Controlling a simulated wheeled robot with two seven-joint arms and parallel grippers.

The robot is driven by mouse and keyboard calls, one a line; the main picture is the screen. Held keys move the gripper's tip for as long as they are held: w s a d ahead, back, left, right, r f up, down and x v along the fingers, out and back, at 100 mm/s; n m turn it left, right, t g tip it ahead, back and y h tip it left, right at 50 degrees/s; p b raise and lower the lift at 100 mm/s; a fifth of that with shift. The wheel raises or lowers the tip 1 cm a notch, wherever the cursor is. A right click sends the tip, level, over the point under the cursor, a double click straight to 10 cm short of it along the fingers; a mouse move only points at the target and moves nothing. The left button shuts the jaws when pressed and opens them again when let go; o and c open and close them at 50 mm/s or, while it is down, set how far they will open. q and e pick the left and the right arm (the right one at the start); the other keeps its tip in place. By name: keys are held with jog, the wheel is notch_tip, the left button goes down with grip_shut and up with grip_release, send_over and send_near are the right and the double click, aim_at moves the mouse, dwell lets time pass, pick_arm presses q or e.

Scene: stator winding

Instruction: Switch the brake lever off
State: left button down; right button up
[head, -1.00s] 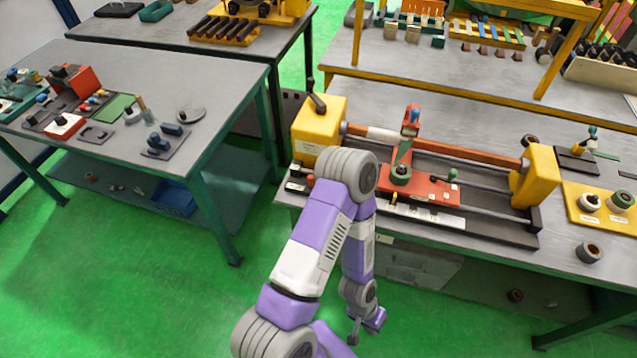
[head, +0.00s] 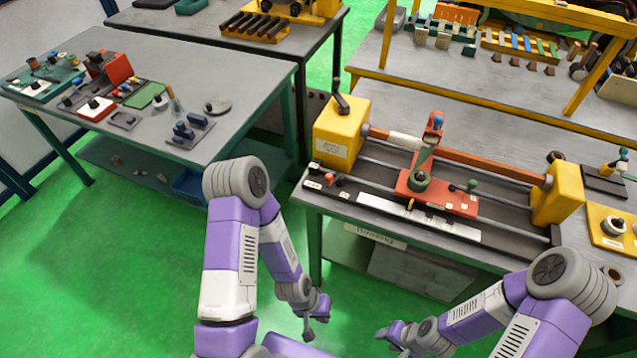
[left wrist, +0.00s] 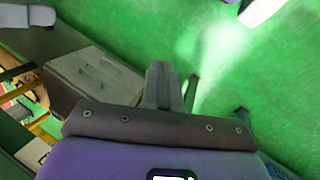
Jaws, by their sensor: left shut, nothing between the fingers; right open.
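The winding machine (head: 340,145) stands on the right-hand bench. At its front left is a small lever with a red knob (head: 330,178) beside white labels; I cannot read whether one names the brake. A black-handled lever (head: 341,100) stands on top of its yellow left housing. A green-knobbed lever (head: 471,186) is on the red carriage (head: 437,195). My left gripper (head: 308,336) is low over the floor in front of the bench, shut and empty; its closed fingers show in the left wrist view (left wrist: 159,84). My right gripper (head: 382,333) is also low, open, apart from the machine.
A left bench (head: 130,50) holds small parts and a red box (head: 110,66). Green floor (head: 130,270) is clear between the benches. The right bench's front edge and a grey box (head: 425,270) below it lie near my arms. A yellow frame (head: 460,95) stands behind the machine.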

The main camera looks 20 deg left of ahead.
aim_at(335, 180)
pick_arm(q)
jog(key=shift+d, duration=0.15)
pick_arm(e)
jog(key=shift+o, duration=0.5)
jog(key=shift+d, duration=0.1)
pick_arm(q)
jog(key=w+d+r+m+t+y+b, duration=0.1)
jog(key=w+r+m+y+b, duration=0.1)
jog(key=w+r+m+y, duration=0.8)
jog(key=w+r+m+t+y+b, duration=0.1)
jog(key=w+r+m+y, duration=0.4)
jog(key=m, duration=1)
jog(key=w+d+r+m+t+y, duration=0.1)
jog(key=w+d+r+t, duration=0.1)
jog(key=r, duration=0.5)
jog(key=w+d+r+t, duration=0.2)
jog(key=w+r+t, duration=0.1)
jog(key=r, duration=0.4)
jog(key=shift+w+d+r+m+y+b, duration=0.15)
jog(key=shift+w+d+m+y+b, duration=0.1)
jog(key=shift+w+m+y+b, duration=0.2)
pick_arm(e)
notch_tip(335, 180, down, 4)
jog(key=shift+r, duration=0.1)
